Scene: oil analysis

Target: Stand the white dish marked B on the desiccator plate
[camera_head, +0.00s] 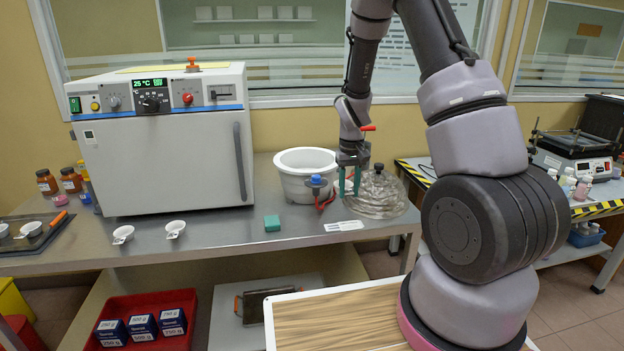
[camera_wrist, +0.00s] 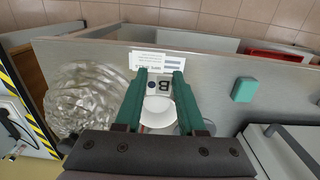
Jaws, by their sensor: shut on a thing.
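My gripper (camera_head: 349,187) hangs above the steel bench, fingers pointing down, near the glass vessel. In the wrist view its green fingers (camera_wrist: 160,74) are shut on the white dish (camera_wrist: 158,113), whose tag marked B (camera_wrist: 163,86) shows between them. The dish looks level. In the head view the gripper mostly hides it. The clear glass vessel (camera_head: 380,198), seemingly the desiccator, stands just right of the gripper with a dark knob on top; it also shows left of the fingers in the wrist view (camera_wrist: 88,98). I cannot make out its plate.
A white tub (camera_head: 296,178) stands left of the gripper, with a blue-topped item (camera_head: 317,182) before it. A teal block (camera_head: 272,223) and white label (camera_head: 344,226) lie in front. Two tagged dishes (camera_head: 123,233) (camera_head: 175,228) stand before the oven (camera_head: 165,150). The front bench middle is fairly clear.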

